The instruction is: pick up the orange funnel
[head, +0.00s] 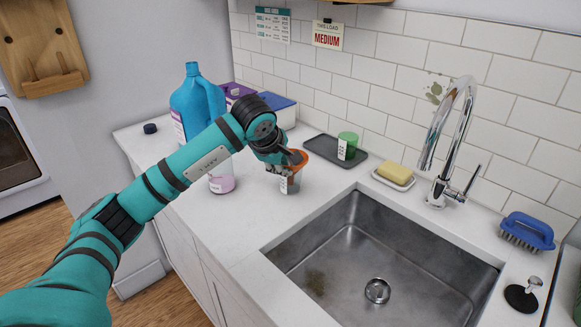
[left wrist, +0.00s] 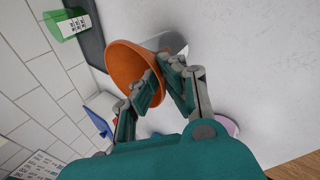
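The orange funnel (left wrist: 128,68) shows its wide mouth in the left wrist view. In the head view the funnel (head: 299,156) is partly hidden by my left gripper (head: 283,160). A grey cup (head: 290,184) with a white label is directly below it, and part of the cup (left wrist: 174,43) shows behind the funnel in the left wrist view. My left gripper's fingers (left wrist: 161,75) come close together across the funnel's wall, one inside the mouth and one outside. I cannot tell whether the funnel still touches the cup. My right gripper is not in view.
A green cup (head: 347,145) stands on a dark tray (head: 322,148) behind the funnel. A blue jug (head: 190,103) and a pink-and-white container (head: 222,180) are left. The sink (head: 345,250), faucet (head: 447,135), yellow sponge (head: 395,173) and blue brush (head: 527,230) are right.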

